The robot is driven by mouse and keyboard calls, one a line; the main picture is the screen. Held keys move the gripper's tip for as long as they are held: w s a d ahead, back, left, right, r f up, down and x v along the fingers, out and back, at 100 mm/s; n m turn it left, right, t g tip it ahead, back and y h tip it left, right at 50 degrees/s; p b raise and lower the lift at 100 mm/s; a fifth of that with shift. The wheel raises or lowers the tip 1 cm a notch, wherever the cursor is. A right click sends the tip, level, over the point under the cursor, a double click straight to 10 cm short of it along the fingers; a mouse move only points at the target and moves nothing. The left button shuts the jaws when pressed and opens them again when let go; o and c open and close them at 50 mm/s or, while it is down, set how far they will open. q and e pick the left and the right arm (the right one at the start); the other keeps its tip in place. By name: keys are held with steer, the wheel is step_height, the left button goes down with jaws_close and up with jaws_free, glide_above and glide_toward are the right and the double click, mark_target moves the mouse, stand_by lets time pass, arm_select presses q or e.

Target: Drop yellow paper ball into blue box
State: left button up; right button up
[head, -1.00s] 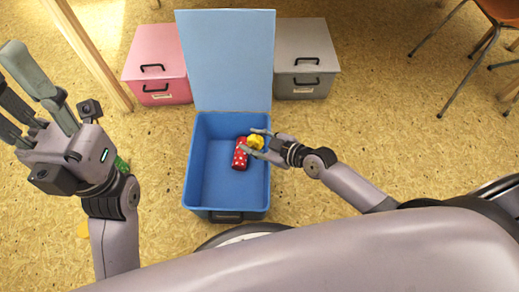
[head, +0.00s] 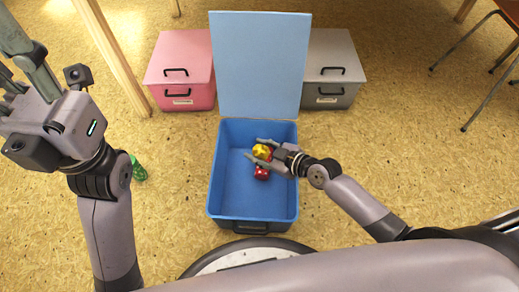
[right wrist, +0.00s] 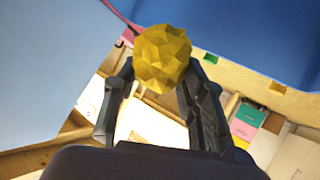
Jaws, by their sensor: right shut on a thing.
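The yellow paper ball (head: 262,151) is faceted and is held by my right gripper (head: 262,150) over the open blue box (head: 227,190). In the right wrist view the ball (right wrist: 162,57) sits between the two dark fingertips. The blue box stands on the floor with its light blue lid (head: 260,65) raised at the back. My left gripper (head: 18,62) is at the upper left, away from the box, its fingers apart and empty, partly cut off by the picture's edge.
A red item with white dots (head: 262,173) lies in the blue box, partly hidden by the gripper. A closed pink box (head: 182,55) and a closed grey box (head: 332,52) stand behind. A green object (head: 138,168) is on the floor beside my left arm. A chair (head: 480,85) stands at the right.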

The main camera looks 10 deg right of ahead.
steer(key=shift+f, duration=0.35)
steer(key=o, duration=1)
steer(key=v, duration=1.2)
